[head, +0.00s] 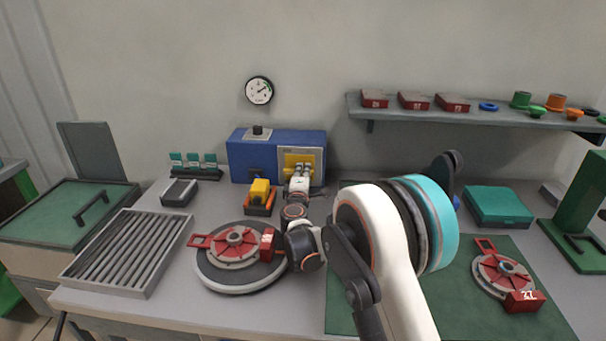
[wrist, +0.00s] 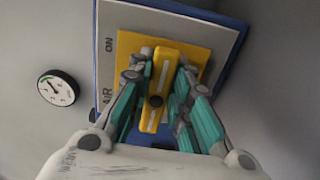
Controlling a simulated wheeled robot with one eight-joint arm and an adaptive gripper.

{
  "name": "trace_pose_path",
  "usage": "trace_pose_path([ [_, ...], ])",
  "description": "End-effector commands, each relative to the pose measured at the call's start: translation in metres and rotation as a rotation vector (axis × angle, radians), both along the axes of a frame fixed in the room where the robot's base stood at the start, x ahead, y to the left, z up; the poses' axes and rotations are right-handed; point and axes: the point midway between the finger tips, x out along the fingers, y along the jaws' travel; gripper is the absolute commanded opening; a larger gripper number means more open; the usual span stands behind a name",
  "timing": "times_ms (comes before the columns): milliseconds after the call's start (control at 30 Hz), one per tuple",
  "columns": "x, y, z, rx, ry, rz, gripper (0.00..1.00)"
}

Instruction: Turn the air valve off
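The air valve is a yellow handle (wrist: 158,88) with a pale stripe and a dark centre pivot. It is on a yellow plate (wrist: 130,44) on the blue box (head: 252,163). In the wrist view, a grey label panel (wrist: 112,20) beside the plate reads ON and AIR. My gripper (head: 300,170) is at the front of the plate. In the wrist view my gripper (wrist: 157,112) is open, its teal-padded fingers on either side of the handle with gaps visible. In the head view the handle is mostly hidden behind my gripper.
A round gauge (head: 258,90) hangs on the wall above the box. A yellow-and-orange block (head: 260,197) and a turntable (head: 241,283) with a red fixture stand in front. A grey slatted tray (head: 128,250) lies left; a shelf (head: 470,113) is on the right wall.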

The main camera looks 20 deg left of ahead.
Motion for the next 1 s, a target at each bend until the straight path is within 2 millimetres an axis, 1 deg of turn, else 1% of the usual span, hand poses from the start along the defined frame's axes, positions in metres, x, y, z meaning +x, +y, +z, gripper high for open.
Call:
trace_pose_path([
  [33, 0.000, -0.001, -0.001, 0.001, 0.000, -0.001, 0.31],
  [67, 0.000, -0.001, -0.001, 0.001, 0.000, -0.001, 0.38],
  [100, 0.000, -0.001, -0.001, 0.001, 0.000, -0.001, 0.38],
  [400, -0.001, 0.000, 0.000, -0.001, 0.000, 0.000, 0.38],
  [533, -0.009, -0.002, 0.000, -0.002, 0.000, 0.001, 0.38],
  [667, -0.030, -0.006, 0.000, -0.002, 0.000, 0.002, 0.38],
  [900, -0.078, -0.018, 0.000, -0.001, 0.000, 0.002, 0.38],
  [1000, -0.094, -0.023, 0.000, -0.001, 0.000, 0.000, 0.38],
])
